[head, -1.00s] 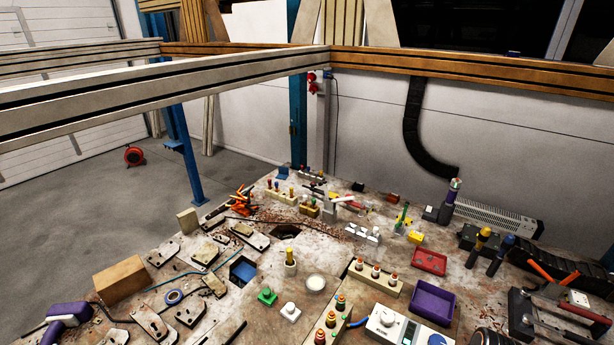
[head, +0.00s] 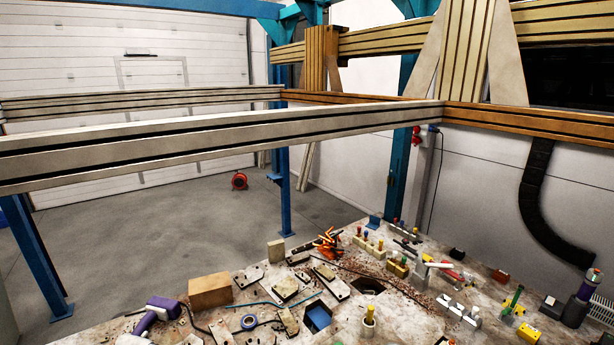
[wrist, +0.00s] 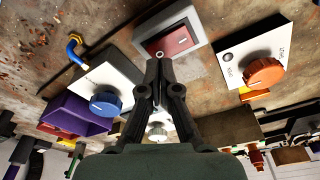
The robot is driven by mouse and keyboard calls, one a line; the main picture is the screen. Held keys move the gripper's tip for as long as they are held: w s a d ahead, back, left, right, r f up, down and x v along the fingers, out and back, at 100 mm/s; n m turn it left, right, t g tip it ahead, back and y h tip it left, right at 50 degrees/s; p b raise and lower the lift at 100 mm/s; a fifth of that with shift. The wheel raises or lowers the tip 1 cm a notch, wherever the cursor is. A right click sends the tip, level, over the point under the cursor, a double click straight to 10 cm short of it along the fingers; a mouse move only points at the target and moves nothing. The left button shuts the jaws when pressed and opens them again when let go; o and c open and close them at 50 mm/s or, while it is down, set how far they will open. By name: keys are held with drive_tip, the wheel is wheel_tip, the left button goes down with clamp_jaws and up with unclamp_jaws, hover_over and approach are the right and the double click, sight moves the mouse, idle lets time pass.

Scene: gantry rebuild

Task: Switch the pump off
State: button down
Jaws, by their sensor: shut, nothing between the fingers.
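My gripper (wrist: 158,62) is shut and empty in the wrist view, its fingertips together in front of the lower edge of a grey box. That box (wrist: 193,50) carries a red rocker switch (wrist: 172,42); I cannot tell whether the fingertips touch it. To the left is a white box (wrist: 114,78) with a blue knob (wrist: 105,104). I cannot tell which control is the pump's. The head view shows neither my gripper nor these controls.
A purple tray (wrist: 68,115) lies left of the blue-knob box. In the head view the bench holds a cardboard-brown block (head: 210,291), a purple tool (head: 152,316), a blue square bin (head: 318,316) and several pegs and plates. Grey beams cross above the floor.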

drive_tip(key=shift+f+b, duration=0.65)
drive_tip(key=shift+f, duration=0.5)
idle(0.9)
wheel_tip(320, 180, up, 7)
drive_tip(key=p, duration=0.7)
drive_tip(key=shift+r, duration=0.15)
